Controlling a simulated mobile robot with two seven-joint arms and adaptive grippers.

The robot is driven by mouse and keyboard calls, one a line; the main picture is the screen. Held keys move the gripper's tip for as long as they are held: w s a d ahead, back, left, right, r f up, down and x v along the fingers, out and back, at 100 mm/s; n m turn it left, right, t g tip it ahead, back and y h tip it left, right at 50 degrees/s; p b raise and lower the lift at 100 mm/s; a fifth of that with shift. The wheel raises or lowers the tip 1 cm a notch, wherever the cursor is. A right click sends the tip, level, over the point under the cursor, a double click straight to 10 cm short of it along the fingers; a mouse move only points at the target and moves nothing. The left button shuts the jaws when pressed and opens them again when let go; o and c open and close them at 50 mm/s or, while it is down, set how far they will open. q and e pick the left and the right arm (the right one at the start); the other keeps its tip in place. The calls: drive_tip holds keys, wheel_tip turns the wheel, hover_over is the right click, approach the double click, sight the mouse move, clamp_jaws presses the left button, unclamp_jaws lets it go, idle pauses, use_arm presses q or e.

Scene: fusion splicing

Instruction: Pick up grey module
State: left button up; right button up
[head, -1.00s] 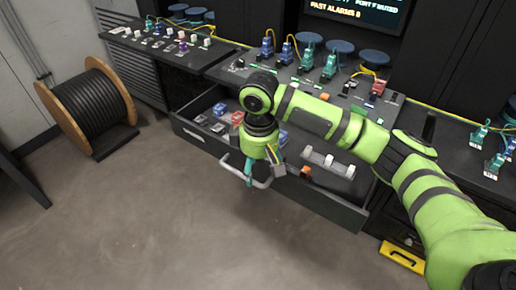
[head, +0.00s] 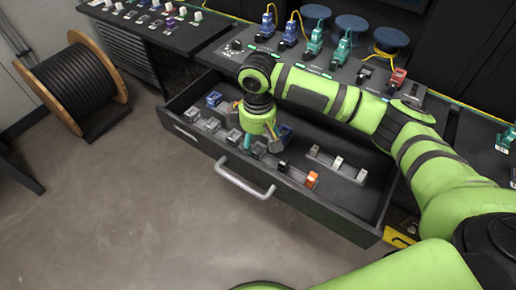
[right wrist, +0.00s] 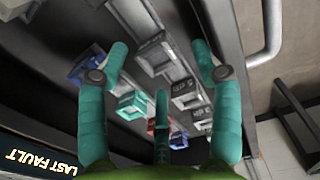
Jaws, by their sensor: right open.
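Several grey modules (head: 211,124) sit in a row along the left front of the open drawer (head: 330,225). Grey modules also show in the right wrist view (right wrist: 155,58), between and beyond my fingers. My right gripper (head: 262,143) points down over the drawer, just right of that row. Its teal fingers (right wrist: 160,85) are spread apart with nothing held between them. The gripper hides part of the drawer's contents in the head view. My left gripper is not in view.
A blue module (head: 214,98) lies behind the grey row. A teal module (right wrist: 130,105) and a red one (right wrist: 152,127) show near my fingers. An orange module (head: 311,179) is further right. The drawer handle (head: 245,182) juts out in front; the counter edge is behind.

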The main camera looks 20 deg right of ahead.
sight(258, 150)
wheel_tip(258, 150, down, 3)
drive_tip(key=shift+w+d+r, duration=0.15)
drive_tip(key=shift+f, duration=0.3)
drive_tip(key=c, duration=1)
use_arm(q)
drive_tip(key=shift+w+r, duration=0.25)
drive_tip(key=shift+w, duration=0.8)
use_arm(e)
drive_tip(key=shift+c, duration=0.2)
